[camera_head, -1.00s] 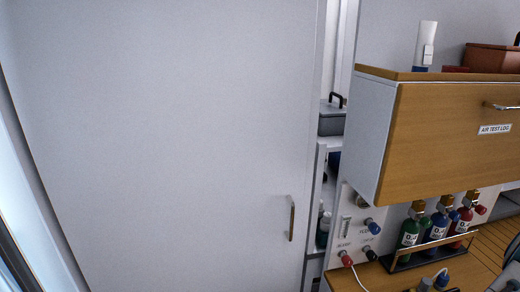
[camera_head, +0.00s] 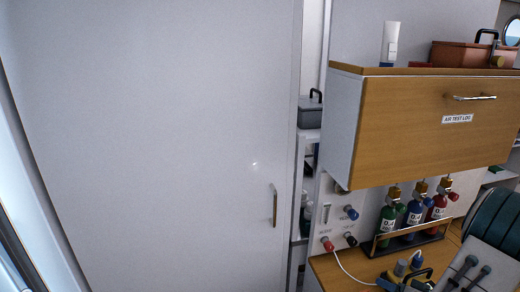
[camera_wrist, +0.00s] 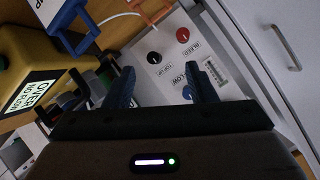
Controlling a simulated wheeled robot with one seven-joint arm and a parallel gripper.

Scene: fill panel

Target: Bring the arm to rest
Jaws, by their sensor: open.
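My gripper (camera_wrist: 160,88) shows in the wrist view, with its two dark blue fingers apart and nothing between them. Beyond the fingers is the white fill panel (camera_wrist: 150,42) with a red knob (camera_wrist: 183,35), a black knob (camera_wrist: 154,58) and a blue knob partly hidden by a finger. I cannot tell the exact gap between fingers and panel. In the head view the panel (camera_head: 328,215) stands below the wooden cabinet, and my gripper is not seen there.
A large white door (camera_head: 150,150) with a metal handle fills the left. A wooden cabinet (camera_head: 425,125) labelled "AIR TEST LOG" overhangs the bench. Small green, blue and red cylinders (camera_head: 413,212) stand in a rack. A yellow box (camera_wrist: 40,75) is at left in the wrist view.

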